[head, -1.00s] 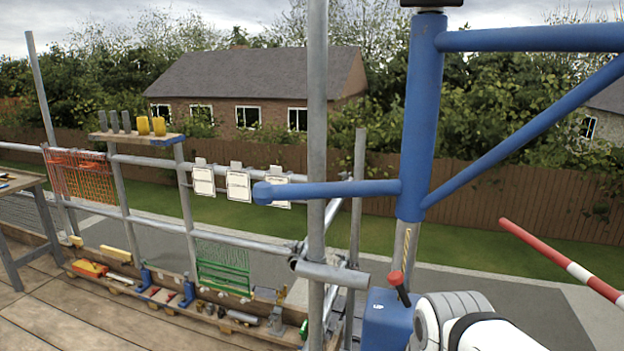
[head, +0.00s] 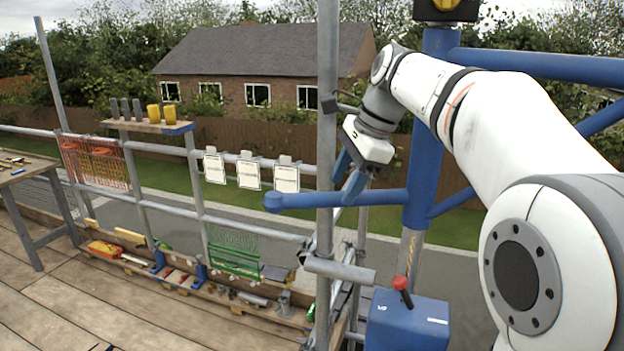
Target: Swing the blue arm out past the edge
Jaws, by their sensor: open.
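The blue arm is a swing frame on a blue upright post (head: 418,190). Its long upper beam (head: 560,66) runs off to the right, with a diagonal brace below it. A short blue handle bar (head: 310,199) with a rounded end sticks out left from the post, passing by the grey scaffold pole. My gripper (head: 348,176) has blue fingers and is open. It points down just above the handle bar, right of the scaffold pole; whether it touches the bar I cannot tell. My white arm hides part of the post and beam.
A grey scaffold pole (head: 327,120) stands close left of my gripper. A blue box (head: 405,322) with a red-knobbed lever (head: 400,284) is below the post. Guard rails with white cards (head: 247,173) run left. The plank deck (head: 110,310) is clear at lower left.

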